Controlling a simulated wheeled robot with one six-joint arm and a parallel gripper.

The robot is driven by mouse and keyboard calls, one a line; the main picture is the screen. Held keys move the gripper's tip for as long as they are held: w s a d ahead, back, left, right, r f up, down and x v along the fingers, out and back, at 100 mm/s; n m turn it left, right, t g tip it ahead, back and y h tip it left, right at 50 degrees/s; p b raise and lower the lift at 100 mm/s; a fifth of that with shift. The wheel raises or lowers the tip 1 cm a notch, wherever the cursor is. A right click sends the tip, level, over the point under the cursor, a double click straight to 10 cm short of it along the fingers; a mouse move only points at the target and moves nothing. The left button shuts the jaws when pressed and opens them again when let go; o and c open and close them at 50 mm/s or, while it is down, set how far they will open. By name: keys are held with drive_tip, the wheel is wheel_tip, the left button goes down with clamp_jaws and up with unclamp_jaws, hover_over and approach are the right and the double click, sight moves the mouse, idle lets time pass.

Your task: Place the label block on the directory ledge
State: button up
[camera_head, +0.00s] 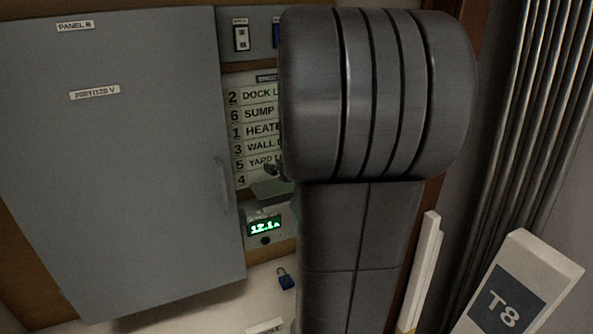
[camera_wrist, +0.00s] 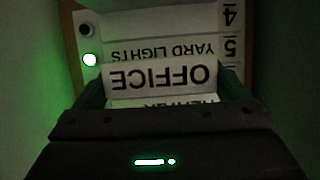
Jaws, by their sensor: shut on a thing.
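My gripper (camera_wrist: 165,92) is shut on the white label block (camera_wrist: 160,76), which reads OFFICE upside down in the wrist view. The block is held in front of the directory, partly covering its rows. The directory (camera_head: 240,135) lists DOCK, SUMP, HEATER, WALL and YARD rows; the row numbered 4 shows no readable name. A small grey shelf-like piece (camera_head: 272,190) shows low on the directory in the head view; I cannot tell surely whether it is the ledge.
A grey panel door (camera_head: 130,180) stands at the left. Below the directory are a lit 12.1A meter (camera_head: 264,228) and a blue padlock (camera_head: 286,279). A T8 sign (camera_head: 510,300) and vertical pipes (camera_head: 540,110) are at the right.

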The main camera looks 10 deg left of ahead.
drive_tip(key=w+a, duration=0.2)
drive_tip(key=w, duration=0.1)
drive_tip(key=shift+w+a, duration=0.1)
drive_tip(key=shift+a, duration=0.05)
drive_tip(key=shift+w+a+f+b, duration=0.1)
drive_tip(key=shift+w+f+b, duration=0.15)
drive_tip(key=shift+f, duration=0.35)
drive_tip(key=shift+w+a+f+b, duration=0.1)
drive_tip(key=shift+f+b, duration=0.2)
drive_tip(key=shift+f, duration=0.25)
drive_tip(key=shift+s+f, duration=0.1)
drive_tip(key=shift+f, duration=0.4)
drive_tip(key=shift+w+f+b, duration=0.2)
drive_tip(key=shift+f+b, duration=0.2)
drive_tip(key=shift+f, duration=1.4)
drive_tip(key=shift+f, duration=0.1)
drive_tip(key=o, duration=0.6)
drive_tip(key=shift+f, duration=0.15)
drive_tip(key=shift+o, duration=0.4)
